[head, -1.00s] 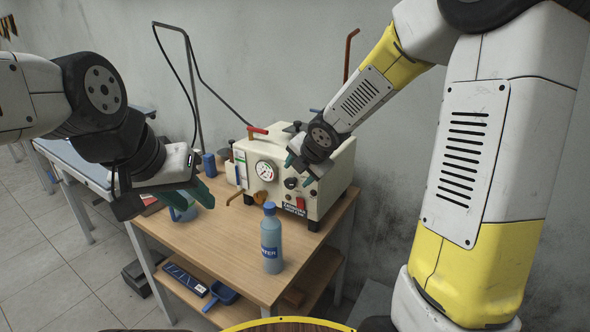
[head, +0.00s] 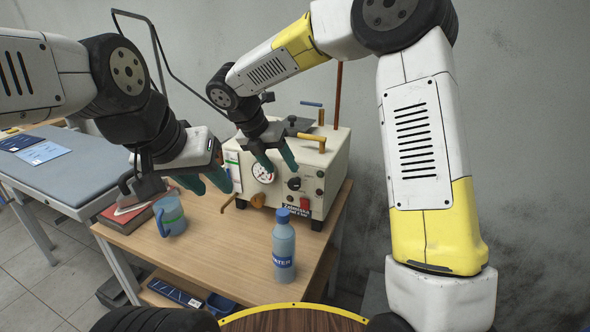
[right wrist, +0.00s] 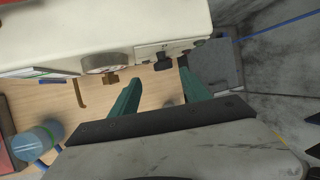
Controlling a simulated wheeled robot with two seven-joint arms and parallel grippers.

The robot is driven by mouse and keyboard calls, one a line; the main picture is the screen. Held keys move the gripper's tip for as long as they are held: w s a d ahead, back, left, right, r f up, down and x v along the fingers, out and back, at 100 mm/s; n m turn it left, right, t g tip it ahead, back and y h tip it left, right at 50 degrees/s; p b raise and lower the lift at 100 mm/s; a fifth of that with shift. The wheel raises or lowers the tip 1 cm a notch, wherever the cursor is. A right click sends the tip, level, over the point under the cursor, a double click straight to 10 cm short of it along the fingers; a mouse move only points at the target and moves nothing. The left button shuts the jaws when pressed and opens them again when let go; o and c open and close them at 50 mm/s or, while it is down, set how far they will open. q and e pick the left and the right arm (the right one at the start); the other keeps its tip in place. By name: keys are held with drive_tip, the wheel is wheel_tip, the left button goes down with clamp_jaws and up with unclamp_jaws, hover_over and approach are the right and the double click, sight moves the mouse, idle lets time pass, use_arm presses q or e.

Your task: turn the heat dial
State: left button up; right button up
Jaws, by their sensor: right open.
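The cream machine (head: 318,165) stands at the back of the wooden table. On its front are a round gauge (head: 263,173), a black dial (head: 294,184) right of it, and a brown knob (head: 258,200) below it. No label marks the heat dial; the black dial looks most like it. My right gripper (head: 277,163) is open and empty, above and left of the black dial and partly over the gauge. In the right wrist view its fingers (right wrist: 160,95) are apart, with black knobs (right wrist: 162,62) beyond them. My left gripper (head: 210,184) appears open and empty, left of the machine.
A blue cup (head: 169,216) stands at left beside a red book (head: 124,214). A water bottle (head: 284,247) stands near the front edge. A brown lever (head: 229,203) juts from the machine's lower left. The table middle is clear.

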sight(291, 180)
drive_tip(key=shift+h, duration=0.3)
drive_tip(key=x, duration=0.7)
drive_tip(key=shift+s, duration=0.1)
clamp_jaws()
